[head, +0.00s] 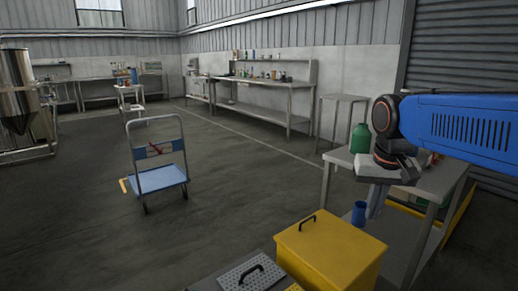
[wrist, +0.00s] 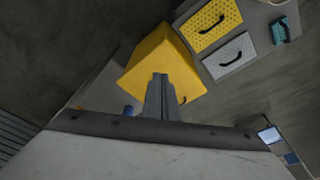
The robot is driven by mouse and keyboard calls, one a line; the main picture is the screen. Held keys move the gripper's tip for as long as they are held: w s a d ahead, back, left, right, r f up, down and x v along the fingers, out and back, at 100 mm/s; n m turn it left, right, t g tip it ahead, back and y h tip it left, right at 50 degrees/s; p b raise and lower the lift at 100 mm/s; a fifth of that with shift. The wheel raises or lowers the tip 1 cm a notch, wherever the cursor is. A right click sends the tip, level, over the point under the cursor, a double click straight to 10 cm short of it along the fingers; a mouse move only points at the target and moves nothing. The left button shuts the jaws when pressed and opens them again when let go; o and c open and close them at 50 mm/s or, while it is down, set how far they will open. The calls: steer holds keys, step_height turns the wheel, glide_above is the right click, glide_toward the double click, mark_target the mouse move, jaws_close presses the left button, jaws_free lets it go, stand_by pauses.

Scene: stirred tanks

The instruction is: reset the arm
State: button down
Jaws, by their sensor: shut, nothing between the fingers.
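My blue arm reaches in from the right in the head view. My gripper (head: 373,214) hangs pointing down beside a grey worktable (head: 437,182). In the wrist view my gripper (wrist: 160,76) shows its two grey fingers together with nothing between them. The fingers overlap a yellow box (wrist: 150,53) in that view, and I see no contact with it. The yellow box (head: 330,250) also shows in the head view, below and left of the gripper.
A blue cup (head: 359,213) shows just left of my fingers. A green bottle (head: 361,138) stands behind my wrist. A perforated grey lid with a black handle (head: 250,275) lies left of the yellow box. A blue cart (head: 160,178) stands on open floor.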

steer(key=s+f+n+t, duration=0.2)
steer(key=s+f, duration=1)
steer(key=s, duration=0.4)
steer(key=shift+s+d, duration=0.15)
steer(key=shift+d, duration=0.25)
